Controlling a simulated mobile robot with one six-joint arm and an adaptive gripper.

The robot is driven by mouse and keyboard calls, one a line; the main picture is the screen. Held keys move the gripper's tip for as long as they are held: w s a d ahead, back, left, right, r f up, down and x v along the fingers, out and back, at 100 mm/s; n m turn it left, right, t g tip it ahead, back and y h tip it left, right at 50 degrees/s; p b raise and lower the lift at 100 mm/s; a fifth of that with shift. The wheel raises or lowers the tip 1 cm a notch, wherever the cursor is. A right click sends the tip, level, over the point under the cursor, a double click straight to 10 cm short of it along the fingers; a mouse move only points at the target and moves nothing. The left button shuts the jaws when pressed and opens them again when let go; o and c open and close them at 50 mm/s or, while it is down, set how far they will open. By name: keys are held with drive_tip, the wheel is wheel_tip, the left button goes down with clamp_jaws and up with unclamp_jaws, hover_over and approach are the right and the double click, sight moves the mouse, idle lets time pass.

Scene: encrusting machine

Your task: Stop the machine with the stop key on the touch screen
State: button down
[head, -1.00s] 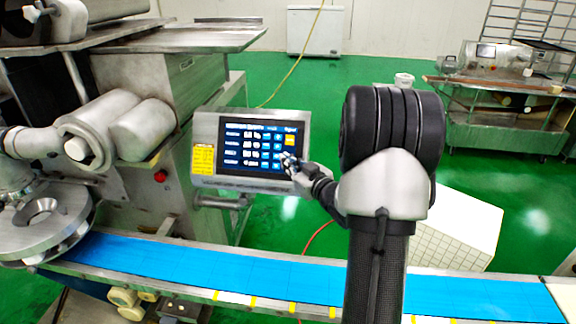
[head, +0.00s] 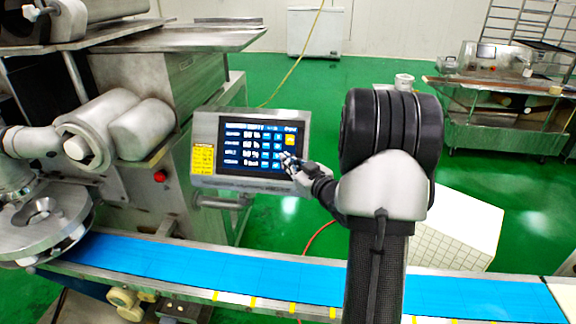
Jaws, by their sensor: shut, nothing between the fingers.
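The touch screen (head: 240,145) is set in a grey metal panel (head: 203,125) beside the machine, with white text rows, blue keys and a yellow key (head: 290,140) at its upper right. The key labels are too small to read, so I cannot tell which is the stop key. My gripper (head: 286,158) is shut and empty, with its tips over the lower right part of the screen. The tips hide the keys behind them, and I cannot tell whether they touch the glass. The encrusting machine (head: 150,80) stands at the left.
A blue conveyor belt (head: 200,267) runs across the front, below my arm. A red button (head: 160,176) is on the machine's side. A white tiled block (head: 455,232) stands at the right behind the belt. A steel table (head: 500,120) stands at the back right.

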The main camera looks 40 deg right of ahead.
drive_tip(key=shift+w+d+f, duration=0.2)
idle(0.3)
drive_tip(key=shift+s+a+r, duration=0.1)
drive_tip(key=shift+a, duration=0.05)
drive_tip(key=shift+s+a+r, duration=0.3)
drive_tip(key=shift+s+a, duration=0.05)
idle(0.3)
drive_tip(key=shift+s+a+r+p, duration=0.25)
drive_tip(key=shift+s+a+r, duration=0.45)
drive_tip(key=shift+a, duration=0.15)
drive_tip(key=shift+s+a+r+p, duration=0.2)
drive_tip(key=shift+s+a+r, duration=0.35)
drive_tip(key=shift+s+a, duration=0.2)
drive_tip(key=shift+w, duration=0.1)
